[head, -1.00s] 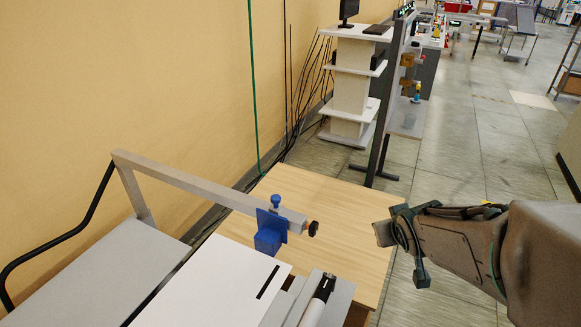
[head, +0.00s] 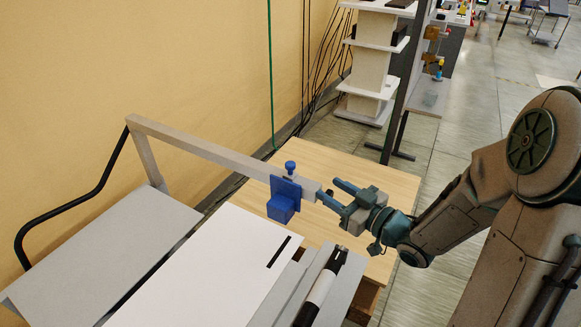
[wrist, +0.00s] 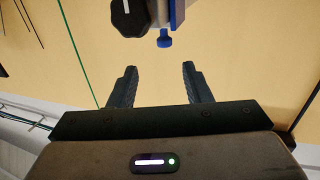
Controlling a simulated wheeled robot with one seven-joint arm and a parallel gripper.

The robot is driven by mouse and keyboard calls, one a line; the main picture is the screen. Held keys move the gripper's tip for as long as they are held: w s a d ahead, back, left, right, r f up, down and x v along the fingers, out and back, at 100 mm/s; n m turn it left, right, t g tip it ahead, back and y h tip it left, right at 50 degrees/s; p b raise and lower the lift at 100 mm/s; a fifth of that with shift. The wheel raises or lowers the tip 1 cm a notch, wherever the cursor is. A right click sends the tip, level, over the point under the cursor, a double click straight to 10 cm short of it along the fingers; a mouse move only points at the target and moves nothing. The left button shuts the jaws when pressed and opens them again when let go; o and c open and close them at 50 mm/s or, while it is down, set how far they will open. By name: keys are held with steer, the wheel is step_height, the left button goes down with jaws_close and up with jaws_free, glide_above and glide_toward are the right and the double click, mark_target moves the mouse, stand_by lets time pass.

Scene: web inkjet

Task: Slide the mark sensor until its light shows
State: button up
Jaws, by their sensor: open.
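The blue mark sensor (head: 283,199) sits near the right end of a grey rail (head: 200,148), above the edge of a white sheet (head: 215,270). A blue thumbscrew (head: 290,167) stands on it. No lit light shows on the sensor. A black mark (head: 278,252) lies on the sheet below and in front of it. My gripper (head: 327,188) is open and empty, just right of the rail's end. In the wrist view, the fingers (wrist: 159,68) stand apart, with the blue screw (wrist: 164,40) and black end knob (wrist: 127,17) beyond them. In the head view my gripper hides that knob.
A roller (head: 318,290) lies right of the sheet. A wooden table top (head: 365,190) spreads behind and below the rail. White shelves (head: 375,60) and cables stand at the back.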

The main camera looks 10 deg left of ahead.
mark_target(294, 168)
steer(key=shift+y, duration=0.3)
steer(key=x, duration=1.3)
steer(key=shift+w+a+r, duration=0.1)
steer(key=shift+a, duration=0.35)
jaws_close()
steer(key=shift+a, duration=0.1)
